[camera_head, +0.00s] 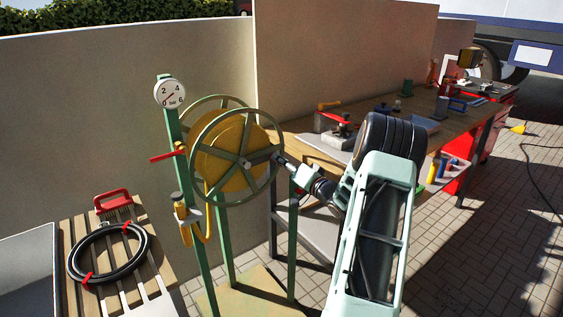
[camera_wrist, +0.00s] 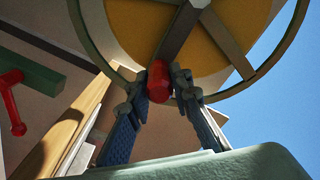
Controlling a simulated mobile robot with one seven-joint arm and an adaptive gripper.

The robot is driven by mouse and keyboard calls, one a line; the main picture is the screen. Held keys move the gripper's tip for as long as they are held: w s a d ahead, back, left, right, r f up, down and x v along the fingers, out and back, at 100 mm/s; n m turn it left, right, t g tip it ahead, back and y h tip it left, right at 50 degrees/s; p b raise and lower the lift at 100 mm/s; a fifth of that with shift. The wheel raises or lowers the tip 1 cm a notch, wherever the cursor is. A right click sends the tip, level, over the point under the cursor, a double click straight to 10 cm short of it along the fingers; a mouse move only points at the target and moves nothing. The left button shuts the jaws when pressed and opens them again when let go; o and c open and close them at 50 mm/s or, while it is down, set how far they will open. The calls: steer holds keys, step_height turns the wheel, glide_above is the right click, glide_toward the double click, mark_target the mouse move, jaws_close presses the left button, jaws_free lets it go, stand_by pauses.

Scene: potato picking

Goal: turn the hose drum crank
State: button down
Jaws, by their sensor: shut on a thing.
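The hose drum (camera_head: 235,155) is a yellow drum between green spoked wheels on a green stand (camera_head: 222,240). In the wrist view the yellow drum face (camera_wrist: 140,30) and wheel rim fill the upper part. The crank's red knob (camera_wrist: 159,82) sits at the end of a dark crank arm (camera_wrist: 181,30). My gripper (camera_wrist: 158,88) is shut on the red knob, one finger on each side. In the head view my gripper (camera_head: 281,159) reaches the drum's front from the right, and the knob is hidden there.
A pressure gauge (camera_head: 170,94) tops the stand, with a red lever (camera_head: 167,155) below it. A coiled black hose (camera_head: 108,252) lies on a slatted table at the left. A wooden workbench (camera_head: 300,127) with tools runs behind my arm.

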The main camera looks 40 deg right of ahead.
steer(key=c, duration=1.9)
jaws_free()
steer(key=shift+s+d+f, duration=0.1)
steer(key=shift+f, duration=0.15)
steer(key=shift+o, duration=0.8)
steer(key=shift+r, duration=0.1)
steer(key=s, duration=1.2)
steer(key=shift+d, duration=0.15)
steer(key=shift+w, duration=0.1)
